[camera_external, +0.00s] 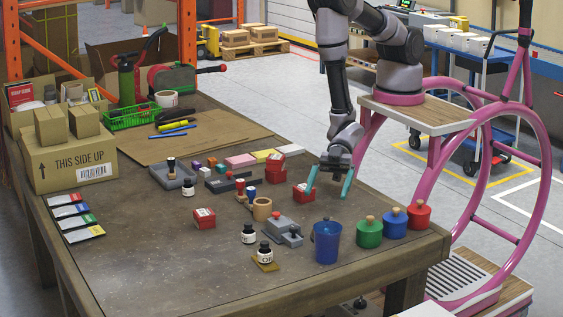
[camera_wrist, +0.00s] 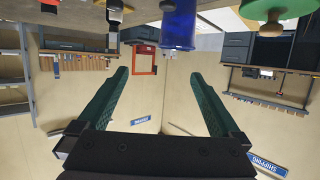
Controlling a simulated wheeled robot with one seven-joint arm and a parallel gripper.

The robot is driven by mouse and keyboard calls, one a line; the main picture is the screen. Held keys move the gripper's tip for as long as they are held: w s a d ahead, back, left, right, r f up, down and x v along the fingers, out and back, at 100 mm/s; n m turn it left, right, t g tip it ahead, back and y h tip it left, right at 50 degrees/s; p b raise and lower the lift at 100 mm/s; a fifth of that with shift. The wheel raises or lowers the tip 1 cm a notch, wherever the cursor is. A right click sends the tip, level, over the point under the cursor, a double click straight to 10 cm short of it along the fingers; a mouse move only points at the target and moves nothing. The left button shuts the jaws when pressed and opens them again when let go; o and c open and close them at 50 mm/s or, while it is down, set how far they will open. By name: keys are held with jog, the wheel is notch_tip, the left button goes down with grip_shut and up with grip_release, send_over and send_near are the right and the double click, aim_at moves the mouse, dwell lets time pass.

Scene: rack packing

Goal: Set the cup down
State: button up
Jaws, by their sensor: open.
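A blue cup (camera_external: 327,242) stands upright on the table near its front right edge. In the wrist view the cup (camera_wrist: 179,26) shows upside down at the top, beyond the fingertips. My gripper (camera_external: 329,184) is open with its teal fingers apart and pointing down, and it is behind the cup in the external view. Nothing is between the fingers of my gripper (camera_wrist: 146,75) in the wrist view, and it is apart from the cup.
Green (camera_external: 369,233), blue (camera_external: 394,222) and red (camera_external: 419,214) knobbed jars stand right of the cup. The table's left front (camera_external: 150,265) is clear.

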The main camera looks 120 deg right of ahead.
jog(key=w+d+r+m+h, duration=0.25)
jog(key=d+r, duration=0.25)
jog(key=r, duration=0.3)
jog(key=w+d+r+m+h, duration=0.1)
jog(key=w+d+r+h, duration=0.1)
jog(key=w+d+r, duration=0.45)
jog(key=s+d+r+m+h, duration=0.1)
jog(key=s+d+r, duration=0.2)
jog(key=r, duration=0.3)
jog(key=s+d+r+m+h, duration=0.1)
jog(key=s+d+r+m, duration=0.15)
jog(key=r, duration=0.35)
jog(key=s+d+r+m+g, duration=0.1)
jog(key=s+d+r, duration=0.2)
jog(key=s, duration=0.7)
jog(key=s+d+r+m+g, duration=0.1)
jog(key=s+d+r, duration=0.3)
jog(key=s, duration=0.5)
jog(key=s+d+r+m+g, duration=0.1)
jog(key=s+d+r+m, duration=0.2)
jog(key=s+r, duration=0.4)
jog(key=s+d+h, duration=0.1)
jog(key=s, duration=0.2)
jog(key=shift+s+g, duration=0.3)
jog(key=shift+s, duration=0.05)
